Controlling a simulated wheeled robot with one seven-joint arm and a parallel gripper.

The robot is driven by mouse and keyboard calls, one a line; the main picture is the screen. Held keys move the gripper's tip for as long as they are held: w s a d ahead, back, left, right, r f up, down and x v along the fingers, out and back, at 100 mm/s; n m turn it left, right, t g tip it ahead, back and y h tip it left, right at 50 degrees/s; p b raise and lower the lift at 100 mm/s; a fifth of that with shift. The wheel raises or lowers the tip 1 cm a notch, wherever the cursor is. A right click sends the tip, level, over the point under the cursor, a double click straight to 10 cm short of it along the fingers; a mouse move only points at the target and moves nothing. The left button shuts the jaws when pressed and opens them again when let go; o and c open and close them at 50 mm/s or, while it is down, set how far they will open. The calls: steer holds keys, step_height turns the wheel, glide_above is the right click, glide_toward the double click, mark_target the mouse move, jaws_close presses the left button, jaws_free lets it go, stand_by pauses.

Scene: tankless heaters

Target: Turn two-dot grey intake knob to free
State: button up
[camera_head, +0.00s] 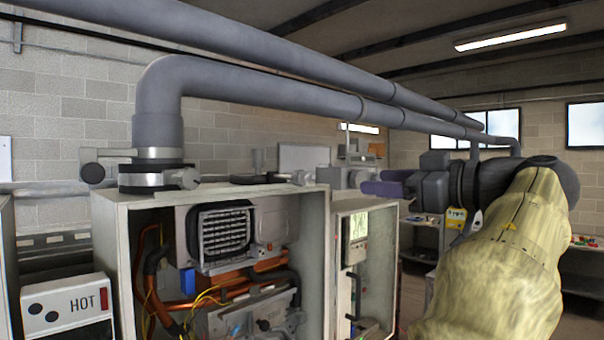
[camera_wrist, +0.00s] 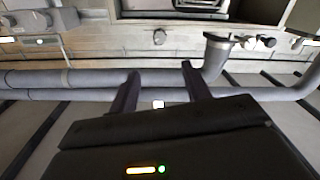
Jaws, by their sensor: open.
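The two-dot grey intake knob cannot be made out for certain in either view. A dark round knob (camera_head: 93,173) and a lighter grey knob (camera_head: 188,178) sit on either side of the black and silver collar (camera_head: 155,168) under a grey pipe. In the wrist view, which looks tilted over, a small round grey knob (camera_wrist: 159,36) shows beyond the fingertips, and the collar with its knobs (camera_wrist: 243,41) is to its right. My gripper (camera_head: 388,183) is to the right of the heaters, fingers pointing left. In the wrist view its fingers (camera_wrist: 160,72) are apart and empty.
An open heater cabinet (camera_head: 112,248) with copper pipes and wiring stands in front, a second unit (camera_head: 384,272) beside it. Thick grey pipes (camera_head: 270,88) run overhead.

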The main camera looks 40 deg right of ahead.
steer(key=p, duration=0.6)
glide_toward(304, 177)
steer(key=w, duration=0.5)
steer(key=w+a, duration=0.1)
steer(key=w, duration=0.2)
steer(key=shift+w, duration=0.6)
steer(key=c, duration=1)
